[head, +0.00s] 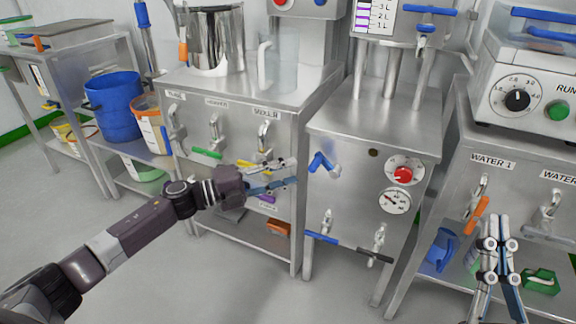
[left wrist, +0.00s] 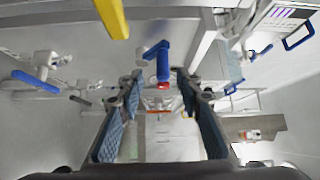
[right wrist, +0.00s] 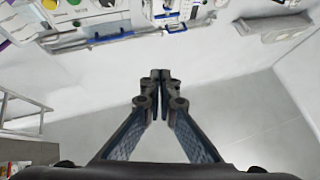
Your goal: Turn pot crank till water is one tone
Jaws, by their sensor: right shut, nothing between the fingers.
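A blue-handled crank (head: 322,162) sticks out of the front of the middle steel cabinet, left of a red knob and a dial. My left gripper (head: 285,174) is open, just left of and slightly below this crank. In the left wrist view the blue crank (left wrist: 162,62) shows ahead of and between the spread fingertips, and I see no clear contact. A steel pot (head: 216,40) stands on the left cabinet; its water is not visible. My right gripper (head: 497,245) is shut and empty, low in front of the right cabinet; it also shows in the right wrist view (right wrist: 160,76).
Blue (head: 322,237) and black (head: 375,255) levers jut from the middle cabinet's lower front. The left cabinet has taps with green (head: 207,153) and yellow handles near my left arm. An orange-handled tap (head: 477,215) is by my right gripper. Floor in front is clear.

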